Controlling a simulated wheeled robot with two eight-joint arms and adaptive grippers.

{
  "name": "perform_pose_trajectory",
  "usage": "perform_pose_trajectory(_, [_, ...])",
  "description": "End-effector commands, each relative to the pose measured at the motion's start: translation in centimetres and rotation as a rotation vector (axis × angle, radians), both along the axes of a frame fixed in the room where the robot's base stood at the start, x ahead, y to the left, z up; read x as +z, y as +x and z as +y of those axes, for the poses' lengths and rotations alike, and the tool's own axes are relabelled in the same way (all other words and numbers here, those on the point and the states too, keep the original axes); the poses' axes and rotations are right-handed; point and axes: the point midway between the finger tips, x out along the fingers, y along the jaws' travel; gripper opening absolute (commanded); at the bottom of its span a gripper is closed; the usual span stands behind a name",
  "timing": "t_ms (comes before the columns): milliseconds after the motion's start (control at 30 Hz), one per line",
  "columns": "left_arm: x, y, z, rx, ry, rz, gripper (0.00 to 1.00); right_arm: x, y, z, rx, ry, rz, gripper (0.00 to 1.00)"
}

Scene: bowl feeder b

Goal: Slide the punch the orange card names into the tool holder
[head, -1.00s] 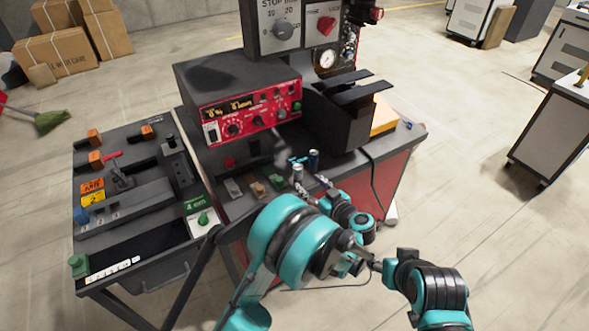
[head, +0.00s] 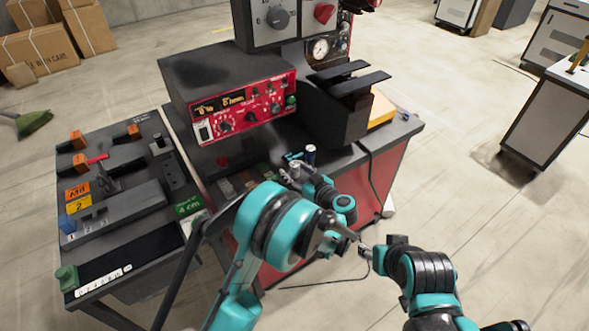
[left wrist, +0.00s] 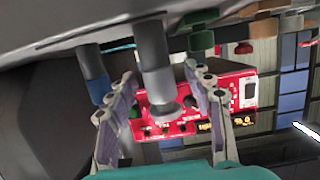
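The orange card (head: 76,191) lies on the left cart; its lettering is too small to read surely. A grey punch (left wrist: 155,60) hangs between the spread fingers of my left gripper (left wrist: 160,75) in the left wrist view, with gaps showing at both sides. A blue punch (left wrist: 92,70) is to its left and a green one (left wrist: 200,40) to its right. In the head view my left gripper (head: 299,176) is at the punches on the red bench, partly hidden by my arm. My right gripper (head: 366,251) is in front of the bench; its fingers are unclear. I cannot surely identify the tool holder.
The red control box (head: 245,108) stands behind my left gripper. The press head (head: 345,110) is to its right.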

Motion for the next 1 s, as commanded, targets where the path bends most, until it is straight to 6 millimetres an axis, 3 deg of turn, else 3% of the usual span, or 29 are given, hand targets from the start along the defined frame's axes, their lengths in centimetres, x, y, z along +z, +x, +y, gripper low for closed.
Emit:
perform_pose_trajectory(33, [0.0,0.0,0.0,0.0,0.0,0.0,0.41,0.0,0.0,0.0,0.0,0.0,0.0,0.5])
perform_pose_trajectory(200, [0.0,0.0,0.0,0.001,0.0,0.0,0.0,0.0,0.0,0.0,0.0,0.0,0.0,0.5])
perform_pose_trajectory(567, [0.1,0.0,0.0,0.001,0.001,-0.001,0.0,0.0,0.0,0.0,0.0,0.0,0.0,0.5])
perform_pose_trajectory(1000, [1.8,0.0,0.0,0.001,0.001,-0.001,0.0,0.9,0.0,0.0,0.0,0.0,0.0,0.5])
